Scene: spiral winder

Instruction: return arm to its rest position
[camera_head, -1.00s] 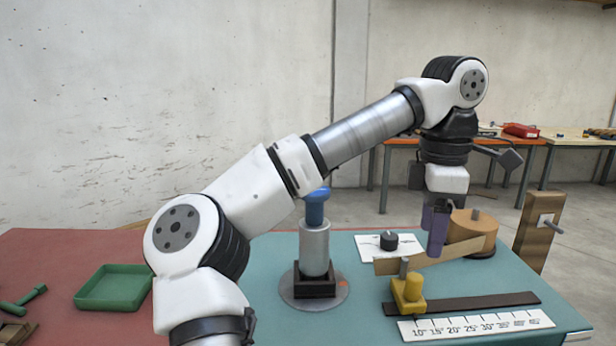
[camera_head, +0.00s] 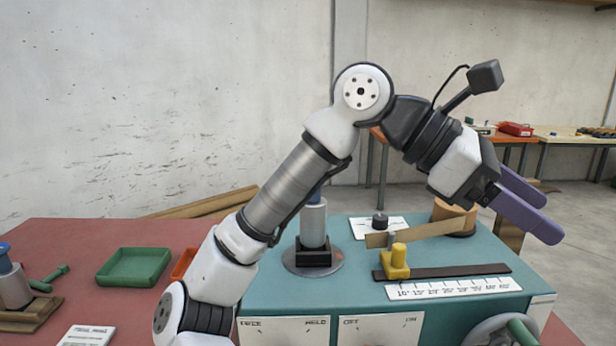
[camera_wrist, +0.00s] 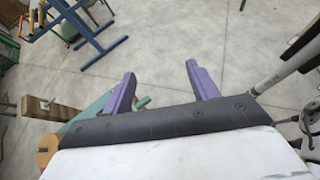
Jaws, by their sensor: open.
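My gripper (camera_head: 540,208) is raised above the right part of the teal winder table (camera_head: 268,296), its two purple fingers pointing right and slightly down in the head view. The fingers are apart with nothing between them. In the wrist view my gripper (camera_wrist: 162,85) shows bare floor beyond its spread fingers. On the table stand a wooden drum (camera_head: 455,214), a tan strip (camera_head: 432,233) running to the yellow guide block (camera_head: 396,264), and a grey cylinder (camera_head: 314,226) on a round base. My gripper touches none of these.
An angle scale (camera_head: 455,288) and a dark rail (camera_head: 450,271) lie at the table's front right. A wooden post (camera_head: 509,235) stands behind my gripper. A green tray (camera_head: 134,267) sits on the red surface at left. A handwheel (camera_head: 500,333) is at the lower right.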

